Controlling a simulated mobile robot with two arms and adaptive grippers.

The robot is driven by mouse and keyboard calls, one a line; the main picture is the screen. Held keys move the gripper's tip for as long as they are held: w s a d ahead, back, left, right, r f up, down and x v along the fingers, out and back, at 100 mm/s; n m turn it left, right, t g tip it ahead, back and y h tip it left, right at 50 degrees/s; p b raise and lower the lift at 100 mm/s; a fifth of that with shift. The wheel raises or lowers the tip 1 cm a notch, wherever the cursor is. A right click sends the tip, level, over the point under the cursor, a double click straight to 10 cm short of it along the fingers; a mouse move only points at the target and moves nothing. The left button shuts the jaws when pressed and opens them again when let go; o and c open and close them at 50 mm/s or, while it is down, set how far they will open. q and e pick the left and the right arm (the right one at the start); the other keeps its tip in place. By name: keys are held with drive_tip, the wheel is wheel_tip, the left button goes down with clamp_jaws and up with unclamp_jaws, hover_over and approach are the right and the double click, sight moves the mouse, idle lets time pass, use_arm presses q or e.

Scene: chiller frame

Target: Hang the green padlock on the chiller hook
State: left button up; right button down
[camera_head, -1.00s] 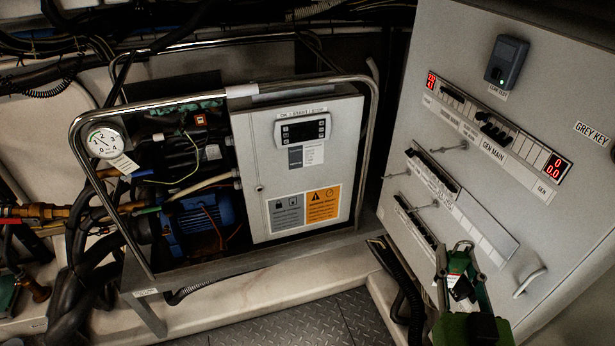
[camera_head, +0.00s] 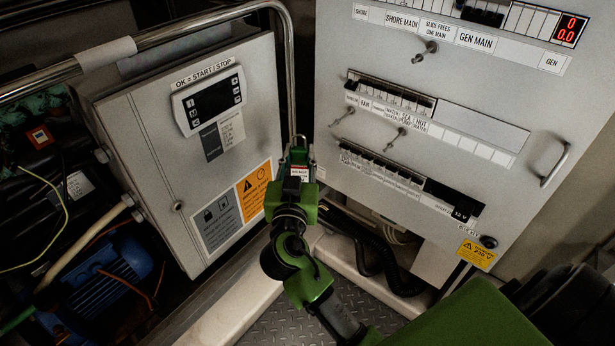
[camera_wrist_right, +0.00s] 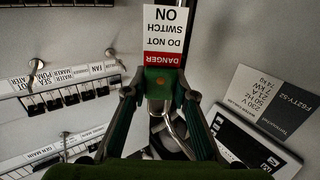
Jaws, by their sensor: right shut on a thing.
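My right gripper (camera_head: 298,160) is beside the right edge of the chiller's grey control box (camera_head: 150,125), near the chrome frame tube (camera_head: 287,60). In the right wrist view, my right gripper (camera_wrist_right: 160,92) is shut on the green padlock (camera_wrist_right: 159,82). A white and red danger tag (camera_wrist_right: 164,35) is at the padlock, its text upside down. A bright metal loop (camera_wrist_right: 168,120) shows between the fingers; I cannot tell whether it is the shackle or the chiller hook. Whether padlock and hook touch is unclear. My left gripper is not in view.
The grey switch panel (camera_head: 475,95) stands close to the right, with protruding toggle keys (camera_head: 397,140) and a handle (camera_head: 555,165). Black hoses (camera_head: 375,250) run below. A blue motor (camera_head: 105,280) sits inside the frame at left. The patterned floor (camera_head: 285,320) shows below.

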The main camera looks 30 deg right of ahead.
drive_tip(key=m+g+h+b, duration=0.1)
drive_tip(key=b, duration=0.2)
drive_tip(key=w+d+f+m+g+h+b, duration=0.1)
drive_tip(key=m+g+h+b, duration=0.1)
drive_tip(key=w+d+f+m+g+h+b, duration=0.1)
drive_tip(key=g+h+b, duration=0.1)
drive_tip(key=b, duration=0.1)
drive_tip(key=shift+d+f+m+b, duration=0.2)
drive_tip(key=shift+m+b, duration=0.1)
drive_tip(key=shift+b, duration=0.05)
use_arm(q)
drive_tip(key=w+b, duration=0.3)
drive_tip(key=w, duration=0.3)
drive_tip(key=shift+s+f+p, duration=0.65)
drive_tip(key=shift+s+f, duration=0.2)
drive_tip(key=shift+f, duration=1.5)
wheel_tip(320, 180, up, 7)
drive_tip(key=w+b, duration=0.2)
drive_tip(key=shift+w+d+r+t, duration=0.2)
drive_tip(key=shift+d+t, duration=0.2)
use_arm(e)
drive_tip(key=w+d+m+g+h, duration=0.1)
drive_tip(key=w+d+m+g, duration=0.1)
drive_tip(key=d, duration=0.7)
drive_tip(key=shift+g+h, duration=0.4)
drive_tip(key=shift+g, duration=0.2)
